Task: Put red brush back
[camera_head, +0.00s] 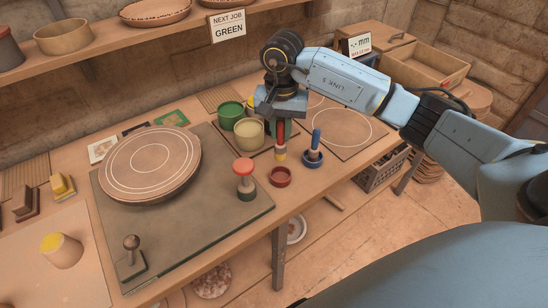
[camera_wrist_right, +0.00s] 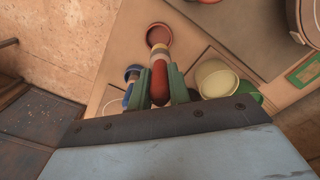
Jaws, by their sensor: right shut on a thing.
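My right gripper (camera_head: 280,121) is shut on the red brush (camera_head: 281,138), which hangs nearly upright with its pale and yellow end down. In the wrist view, the green finger pads (camera_wrist_right: 157,84) sit on both sides of the red brush (camera_wrist_right: 159,78). The red round holder (camera_head: 280,177) stands empty at the table's front edge, just below the brush tip in the head view; it also shows in the wrist view (camera_wrist_right: 159,34). The brush tip looks apart from the holder. My left gripper is not in view.
A blue brush (camera_head: 315,144) stands in its blue holder close to the right. Green (camera_head: 230,115) and cream (camera_head: 249,134) pots stand behind, left of the brush. A red-topped knob (camera_head: 243,170) stands left, on the grey plate (camera_head: 220,205). A sign (camera_head: 227,25) reads GREEN.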

